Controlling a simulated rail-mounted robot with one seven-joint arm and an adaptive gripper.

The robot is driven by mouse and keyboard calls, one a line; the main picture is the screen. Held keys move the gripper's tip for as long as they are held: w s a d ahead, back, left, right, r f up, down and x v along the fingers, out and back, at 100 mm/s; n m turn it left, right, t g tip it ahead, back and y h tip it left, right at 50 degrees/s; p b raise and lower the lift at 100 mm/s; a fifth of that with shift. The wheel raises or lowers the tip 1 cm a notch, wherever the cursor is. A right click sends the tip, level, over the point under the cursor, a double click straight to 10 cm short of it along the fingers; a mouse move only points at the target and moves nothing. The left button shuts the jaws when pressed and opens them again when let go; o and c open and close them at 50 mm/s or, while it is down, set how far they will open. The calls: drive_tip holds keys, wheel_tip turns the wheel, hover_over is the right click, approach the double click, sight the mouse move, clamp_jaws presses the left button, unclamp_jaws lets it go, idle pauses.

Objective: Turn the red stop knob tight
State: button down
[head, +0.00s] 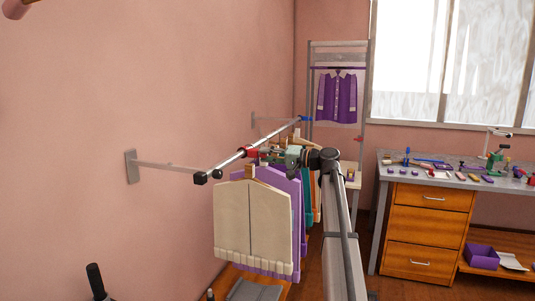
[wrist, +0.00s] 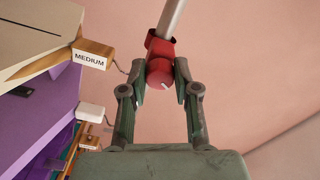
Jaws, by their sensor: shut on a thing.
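The red stop knob (wrist: 159,73) is on a red collar around the metal rail (wrist: 171,18) in the wrist view. It carries a small pale mark. My gripper (wrist: 160,80) has one finger on each side of the knob and is shut on it. In the head view the red stop (head: 251,152) shows small on the wall-mounted rail (head: 226,163), beside my gripper (head: 268,154). My wrist partly hides that stretch of rail, and the finger contact is too small to see there.
Garments on wooden hangers hang close by, a cream one (head: 252,225) in front and a purple one (head: 292,205) behind. A hanger tag reads MEDIUM (wrist: 90,60). A desk with drawers (head: 427,228) stands at the right. The pink wall is bare around the rail.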

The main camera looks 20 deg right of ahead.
drive_tip(key=shift+m, duration=0.5)
drive_tip(key=c, duration=0.9)
unclamp_jaws()
drive_tip(key=shift+o, duration=0.2)
drive_tip(key=v, duration=1.2)
drive_tip(key=shift+r, duration=0.1)
